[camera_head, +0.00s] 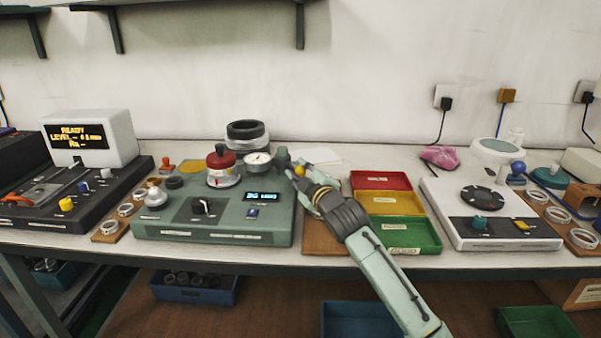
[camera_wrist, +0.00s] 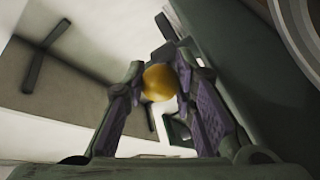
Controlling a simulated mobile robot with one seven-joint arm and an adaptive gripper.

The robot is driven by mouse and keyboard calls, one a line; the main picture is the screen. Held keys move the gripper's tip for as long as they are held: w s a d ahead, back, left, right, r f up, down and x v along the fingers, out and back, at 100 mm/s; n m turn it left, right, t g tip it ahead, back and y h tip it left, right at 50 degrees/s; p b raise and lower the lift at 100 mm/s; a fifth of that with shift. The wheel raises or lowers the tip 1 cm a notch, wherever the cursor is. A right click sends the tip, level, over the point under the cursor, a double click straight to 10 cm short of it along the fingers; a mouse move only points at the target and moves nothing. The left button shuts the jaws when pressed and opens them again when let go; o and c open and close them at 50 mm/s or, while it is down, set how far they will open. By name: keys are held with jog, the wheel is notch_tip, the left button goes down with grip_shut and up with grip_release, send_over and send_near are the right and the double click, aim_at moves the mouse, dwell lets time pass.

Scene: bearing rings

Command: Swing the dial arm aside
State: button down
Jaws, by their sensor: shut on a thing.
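The dial gauge (camera_head: 258,162) has a round white face and sits at the right rear of the green instrument (camera_head: 215,225), beside the red-topped part (camera_head: 221,160). A yellow ball knob (camera_head: 299,171) is at the tip of my gripper (camera_head: 307,182), just right of the dial. In the wrist view the yellow knob (camera_wrist: 158,82) sits between the two purple-padded fingers of my gripper (camera_wrist: 160,95), which is shut on it. How the knob joins the dial arm is hidden by my fingers.
Red (camera_head: 380,180), yellow (camera_head: 390,202) and green (camera_head: 405,235) trays stand right of my gripper. A dark ring stack (camera_head: 246,135) stands behind the dial. A white device (camera_head: 490,212) is further right. A white sheet (camera_head: 318,155) lies behind my gripper.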

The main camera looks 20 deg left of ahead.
jog(key=shift+s+a+b, duration=0.45)
jog(key=shift+s+a, duration=0.45)
jog(key=shift+s, duration=0.1)
jog(key=c, duration=1.6)
grip_release()
jog(key=shift+a, duration=0.1)
jog(key=shift+w, duration=0.1)
jog(key=shift+d, duration=0.2)
jog(key=shift+d, duration=0.25)
jog(key=v, duration=1.1)
jog(key=shift+s+d, duration=0.1)
jog(key=shift+s, duration=0.25)
